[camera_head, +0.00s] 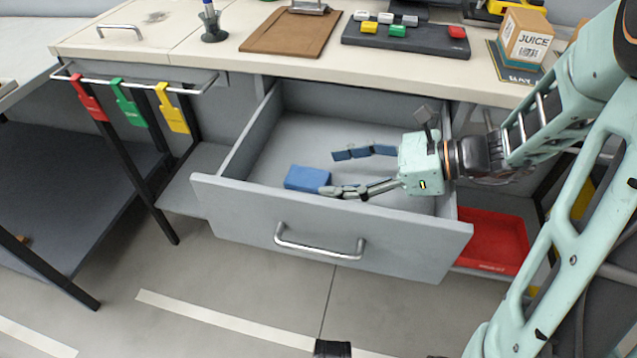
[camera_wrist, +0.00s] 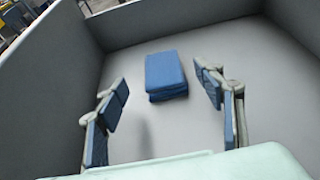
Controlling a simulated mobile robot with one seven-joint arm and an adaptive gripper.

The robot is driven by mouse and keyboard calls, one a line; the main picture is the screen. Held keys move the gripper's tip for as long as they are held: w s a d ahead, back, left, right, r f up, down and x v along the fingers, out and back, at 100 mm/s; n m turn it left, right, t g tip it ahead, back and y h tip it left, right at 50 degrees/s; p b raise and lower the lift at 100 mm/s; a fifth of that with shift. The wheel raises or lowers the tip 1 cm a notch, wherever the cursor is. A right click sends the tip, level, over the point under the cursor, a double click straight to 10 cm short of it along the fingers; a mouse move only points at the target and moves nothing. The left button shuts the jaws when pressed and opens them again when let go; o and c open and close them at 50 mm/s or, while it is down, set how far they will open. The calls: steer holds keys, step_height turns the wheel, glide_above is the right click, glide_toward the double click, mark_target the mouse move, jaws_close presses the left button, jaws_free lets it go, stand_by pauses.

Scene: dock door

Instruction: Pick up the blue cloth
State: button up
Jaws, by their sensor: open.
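The blue cloth (camera_head: 307,178) is folded into a small block and lies on the floor of the open grey drawer (camera_head: 335,228). In the wrist view the cloth (camera_wrist: 166,75) lies ahead of my fingers, apart from them and roughly between their lines. My gripper (camera_head: 345,172) is inside the drawer's outline, to the right of the cloth, pointing left. In the wrist view my gripper (camera_wrist: 166,92) has its two fingers wide apart with nothing between the pads.
The drawer walls surround the cloth. A red bin (camera_head: 492,240) sits right of the drawer. Coloured tags (camera_head: 130,103) hang on a rail at left.

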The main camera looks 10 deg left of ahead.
mark_target(305, 176)
steer(key=b+x, duration=0.2)
steer(key=x, duration=0.5)
steer(key=shift+a+f, duration=0.15)
steer(key=shift+f, duration=0.05)
steer(key=c, duration=1.1)
